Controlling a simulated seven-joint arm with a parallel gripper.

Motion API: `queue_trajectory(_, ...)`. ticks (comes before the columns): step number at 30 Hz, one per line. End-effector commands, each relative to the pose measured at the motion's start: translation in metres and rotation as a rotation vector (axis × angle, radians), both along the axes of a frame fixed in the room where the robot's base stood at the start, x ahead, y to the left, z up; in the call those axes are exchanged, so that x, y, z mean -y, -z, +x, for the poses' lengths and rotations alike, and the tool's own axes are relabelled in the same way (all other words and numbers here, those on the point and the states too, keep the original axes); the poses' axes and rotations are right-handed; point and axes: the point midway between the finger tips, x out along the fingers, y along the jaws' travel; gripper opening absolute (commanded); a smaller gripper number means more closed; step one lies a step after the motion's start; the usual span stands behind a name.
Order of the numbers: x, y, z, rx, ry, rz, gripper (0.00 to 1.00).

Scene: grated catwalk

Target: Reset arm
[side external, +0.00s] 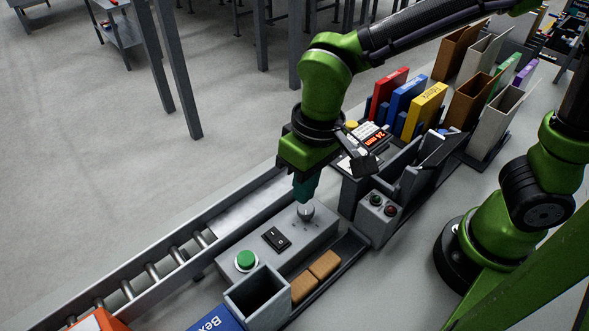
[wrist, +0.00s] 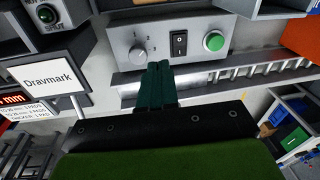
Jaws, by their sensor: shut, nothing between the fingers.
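My gripper (side external: 305,198) points down over a grey control box (side external: 322,228), its green fingers together with nothing between them. In the side view the fingertips are right at a round silver knob (side external: 306,212) on the box. In the wrist view the shut fingers (wrist: 159,66) end just beside and below the knob (wrist: 137,54), partly over the box front. I cannot tell whether they touch the knob. The box also carries a black rocker switch (side external: 276,239) and a green button (side external: 246,260).
A roller conveyor (side external: 170,255) runs along the box. Coloured binders (side external: 408,98) and upright holders stand behind. A "Dravmark" sign (wrist: 50,78) is at left in the wrist view.

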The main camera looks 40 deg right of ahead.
Motion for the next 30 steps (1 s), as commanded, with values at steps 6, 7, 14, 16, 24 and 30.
queue_trajectory(6,0.085,-0.046,-0.003,0.179,0.136,0.136,0.0)
queue_trajectory(7,0.096,-0.051,-0.005,0.207,0.159,0.15,0.0)
queue_trajectory(14,0.16,-0.078,-0.023,0.409,0.347,0.211,0.0)
queue_trajectory(16,0.172,-0.084,-0.027,0.449,0.396,0.218,0.0)
queue_trajectory(24,0.188,-0.094,-0.028,0.505,0.461,0.216,0.0)
queue_trajectory(30,0.187,-0.095,-0.028,0.504,0.46,0.216,0.0)
